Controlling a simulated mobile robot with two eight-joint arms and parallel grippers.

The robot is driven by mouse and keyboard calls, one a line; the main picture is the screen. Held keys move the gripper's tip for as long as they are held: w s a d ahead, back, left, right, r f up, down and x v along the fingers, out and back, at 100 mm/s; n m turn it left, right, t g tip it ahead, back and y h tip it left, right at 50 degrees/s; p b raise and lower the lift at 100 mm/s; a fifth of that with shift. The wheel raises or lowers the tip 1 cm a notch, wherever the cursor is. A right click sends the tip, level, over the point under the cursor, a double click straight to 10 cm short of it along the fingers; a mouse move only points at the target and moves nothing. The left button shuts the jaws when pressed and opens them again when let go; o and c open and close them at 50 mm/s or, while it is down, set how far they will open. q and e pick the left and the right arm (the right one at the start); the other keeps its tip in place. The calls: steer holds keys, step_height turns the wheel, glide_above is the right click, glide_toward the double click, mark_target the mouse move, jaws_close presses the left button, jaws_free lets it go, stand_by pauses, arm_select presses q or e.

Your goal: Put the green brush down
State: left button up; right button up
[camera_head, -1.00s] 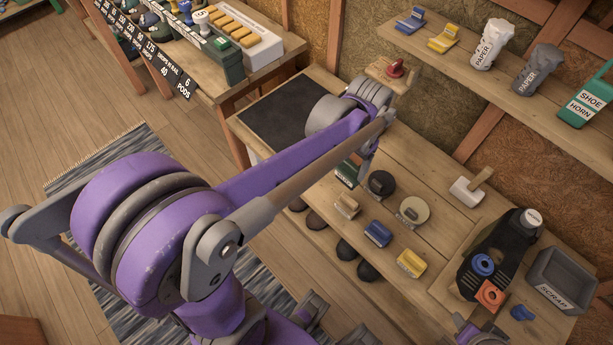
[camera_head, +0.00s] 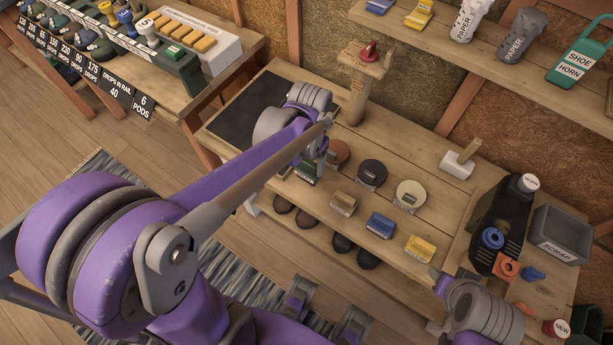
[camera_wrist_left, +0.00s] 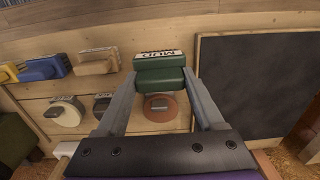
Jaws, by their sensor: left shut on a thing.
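The green brush (camera_head: 306,173) is at the front left of the workbench (camera_head: 440,225), in line with the tan, blue and yellow brushes. My left gripper (camera_head: 312,162) is shut on it from above. I cannot tell whether the brush touches the bench top. My right gripper (camera_head: 442,282) is at the lower right, beyond the bench's front edge; its jaws are not clear.
The tan brush (camera_head: 343,203), blue brush (camera_head: 380,225) and yellow brush (camera_head: 419,248) lie to the right. Black (camera_head: 372,173) and cream (camera_head: 410,194) tins lie behind them. A dark mat (camera_head: 262,108) is at left, a wooden post (camera_head: 358,90) behind. Dark shoes (camera_head: 343,248) are below.

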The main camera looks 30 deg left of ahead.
mark_target(309, 175)
arm_select(q)
steer(key=shift+f+b, duration=0.4)
steer(key=shift+f, duration=2.7)
steer(key=shift+f, duration=0.15)
steer(key=o, duration=1.3)
